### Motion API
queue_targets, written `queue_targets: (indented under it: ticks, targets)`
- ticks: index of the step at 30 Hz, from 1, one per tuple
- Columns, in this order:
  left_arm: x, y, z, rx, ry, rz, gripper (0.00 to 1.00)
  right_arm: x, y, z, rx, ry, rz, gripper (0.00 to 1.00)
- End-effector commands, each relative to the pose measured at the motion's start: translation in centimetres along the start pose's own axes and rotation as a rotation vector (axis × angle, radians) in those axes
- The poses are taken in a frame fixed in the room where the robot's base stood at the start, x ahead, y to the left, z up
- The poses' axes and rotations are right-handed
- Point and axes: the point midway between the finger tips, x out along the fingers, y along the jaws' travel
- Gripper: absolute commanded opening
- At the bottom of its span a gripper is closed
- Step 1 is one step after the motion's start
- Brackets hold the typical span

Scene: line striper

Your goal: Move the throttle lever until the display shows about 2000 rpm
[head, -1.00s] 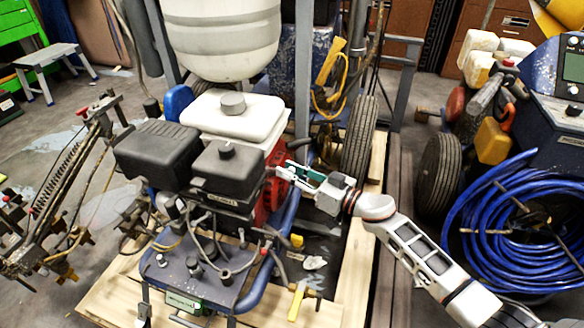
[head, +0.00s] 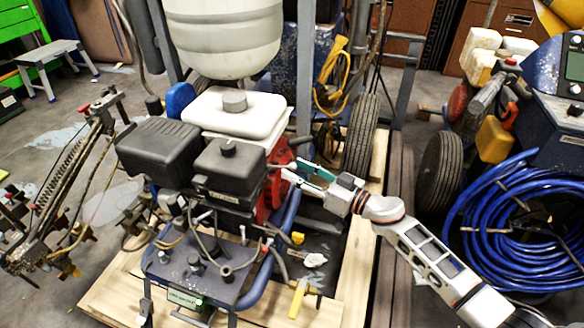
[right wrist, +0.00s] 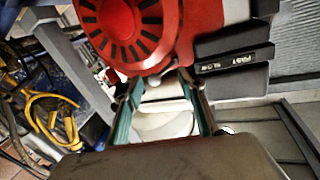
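The engine (head: 228,178) has a black housing with a FAST/SLOW label (right wrist: 240,62) in the right wrist view. My right gripper (head: 287,170) is beside the engine's right side, near the red recoil cover (right wrist: 125,30). Its two teal-edged fingers are apart, and they also show in the right wrist view (right wrist: 163,82). The throttle lever itself is hard to make out among the dark parts by the fingertips, and I cannot tell whether a finger touches it. A small green display (head: 186,299) is at the engine frame's front; its digits are too small to read. My left gripper is not in view.
The striper stands on a wooden pallet (head: 340,290). A white tank (head: 222,35) hangs above and behind the engine. A tyre (head: 360,138) is behind my right gripper. A coil of blue hose (head: 510,225) lies at the right, under a second machine.

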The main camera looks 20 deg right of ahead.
Motion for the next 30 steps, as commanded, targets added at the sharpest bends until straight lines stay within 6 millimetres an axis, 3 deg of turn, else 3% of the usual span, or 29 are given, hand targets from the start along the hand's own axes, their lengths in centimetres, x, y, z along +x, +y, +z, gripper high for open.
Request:
queue_targets:
  ticks: [6,12,18,26,27,30]
  targets:
    - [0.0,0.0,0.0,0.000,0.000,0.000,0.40,-4.8,0.1,0.1,-0.002,-0.003,0.002,0.40]
    - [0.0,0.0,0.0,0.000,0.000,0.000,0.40,-8.0,0.0,0.0,-0.002,-0.001,0.002,0.40]
    - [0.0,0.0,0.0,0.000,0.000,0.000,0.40,-9.4,0.0,-0.1,-0.003,0.001,0.001,0.40]
    - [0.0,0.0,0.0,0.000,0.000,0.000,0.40,-9.6,0.0,-0.1,-0.003,0.001,0.001,0.40]
    - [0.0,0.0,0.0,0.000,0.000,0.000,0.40,-9.6,0.0,-0.1,-0.003,0.001,0.001,0.37]
    - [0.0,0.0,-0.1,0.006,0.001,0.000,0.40,-9.4,0.0,-0.7,-0.007,0.008,0.006,0.11]
